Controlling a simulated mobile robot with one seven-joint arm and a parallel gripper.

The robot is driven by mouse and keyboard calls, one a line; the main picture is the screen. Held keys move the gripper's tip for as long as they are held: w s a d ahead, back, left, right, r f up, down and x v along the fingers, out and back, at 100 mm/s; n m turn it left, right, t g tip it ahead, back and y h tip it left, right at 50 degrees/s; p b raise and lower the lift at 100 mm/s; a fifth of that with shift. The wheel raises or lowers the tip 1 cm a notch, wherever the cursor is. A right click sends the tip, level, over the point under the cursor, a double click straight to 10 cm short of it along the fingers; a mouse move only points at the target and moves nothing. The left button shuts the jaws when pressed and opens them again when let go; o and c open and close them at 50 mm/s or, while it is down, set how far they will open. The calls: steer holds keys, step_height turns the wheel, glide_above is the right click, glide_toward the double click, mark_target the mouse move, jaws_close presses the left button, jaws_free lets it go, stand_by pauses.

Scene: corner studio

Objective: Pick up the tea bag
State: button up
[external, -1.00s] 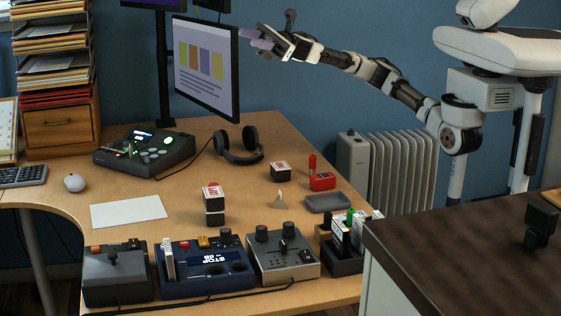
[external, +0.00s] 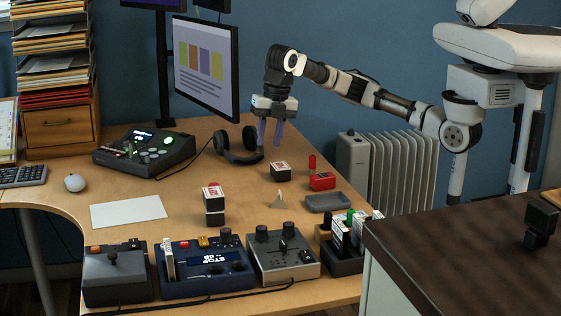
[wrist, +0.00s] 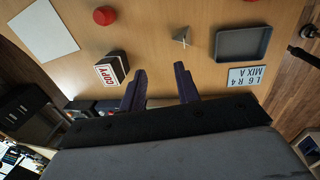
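The tea bag looks to be the small pale pyramid (external: 279,199) standing on the desk in the external view. It lies between the stamp stack and the grey tray. The same small pyramid, greyish, shows in the wrist view (wrist: 181,38), beyond the fingertips and roughly above the right finger. My gripper (external: 270,133) points down above the desk, near the headphones and behind the pyramid. In the wrist view my gripper (wrist: 161,72) has its two purple fingers spread apart with nothing between them.
A box marked COPY (wrist: 110,70) sits left of the fingers in the wrist view. The shallow grey tray (external: 325,203) and a red device (external: 322,181) stand right of the pyramid. A stacked box (external: 213,203) is to its left, consoles (external: 205,268) in front, headphones (external: 240,146) behind.

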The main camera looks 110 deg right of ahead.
steer(key=s+f+g, duration=0.1)
steer(key=s+g, duration=0.1)
steer(key=s, duration=0.1)
glide_toward(277, 199)
steer(key=shift+s+d+f, duration=0.1)
steer(key=shift+s+d, duration=0.05)
steer(key=shift+s, duration=0.25)
steer(key=shift+s+d+f, duration=0.1)
steer(key=shift+s+d, duration=0.05)
steer(key=shift+s, duration=0.25)
steer(key=shift+w+a+f, duration=0.1)
steer(key=shift+w+f, duration=0.05)
steer(key=shift+f, duration=1.3)
steer(key=shift+w+a+f, duration=0.1)
steer(key=shift+w+f, duration=0.05)
steer(key=shift+f, duration=1.3)
jaws_close()
